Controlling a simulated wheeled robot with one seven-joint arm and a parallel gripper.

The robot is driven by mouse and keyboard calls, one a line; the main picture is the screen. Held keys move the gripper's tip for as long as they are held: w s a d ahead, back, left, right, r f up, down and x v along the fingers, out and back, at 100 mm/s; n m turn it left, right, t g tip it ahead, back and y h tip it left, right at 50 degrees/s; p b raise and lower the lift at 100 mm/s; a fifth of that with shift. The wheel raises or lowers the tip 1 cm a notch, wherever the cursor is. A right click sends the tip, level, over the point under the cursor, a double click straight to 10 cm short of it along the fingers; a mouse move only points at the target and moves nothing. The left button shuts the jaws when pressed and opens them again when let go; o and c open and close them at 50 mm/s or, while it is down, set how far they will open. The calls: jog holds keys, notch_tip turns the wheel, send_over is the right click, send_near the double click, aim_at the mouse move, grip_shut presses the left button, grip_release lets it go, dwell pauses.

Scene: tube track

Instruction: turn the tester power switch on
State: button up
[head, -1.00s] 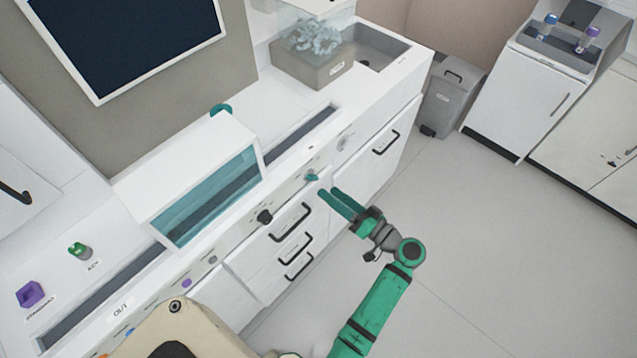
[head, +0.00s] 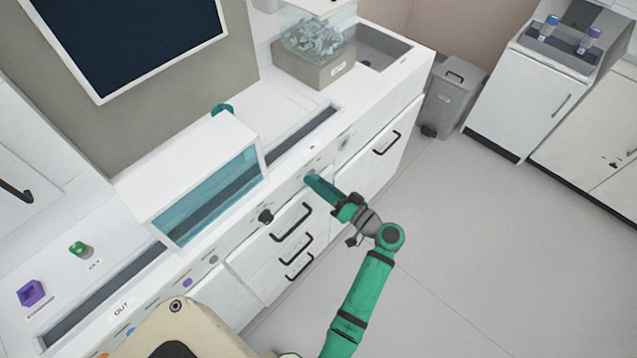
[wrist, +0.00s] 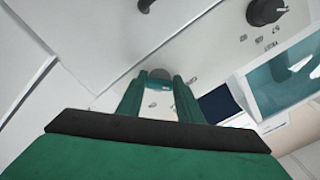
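The tester power switch appears to be the small teal knob on a round grey base in the wrist view (wrist: 159,83), on the white front panel of the tester (head: 235,250). In the head view my gripper (head: 311,179) reaches the panel and hides this knob. In the wrist view my gripper (wrist: 160,80) has its two teal fingers apart, one on each side of the knob. I cannot tell whether the fingertips touch it. The switch's on or off state is not readable.
A black knob (head: 265,216) is on the panel to the left, and black drawer handles (head: 292,222) stick out below. A teal-windowed cover (head: 212,198) stands on the counter above. A grey bin (head: 453,98) stands beyond the counter's far end. The floor to the right is clear.

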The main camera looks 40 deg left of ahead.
dwell(0.3)
jog(key=m, duration=1.7)
jog(key=shift+w+d+r+m, duration=0.1)
jog(key=shift+d+r+m, duration=0.05)
jog(key=shift+r+m, duration=0.25)
jog(key=shift+s, duration=0.2)
jog(key=o, duration=1.1)
jog(key=shift+w, duration=0.1)
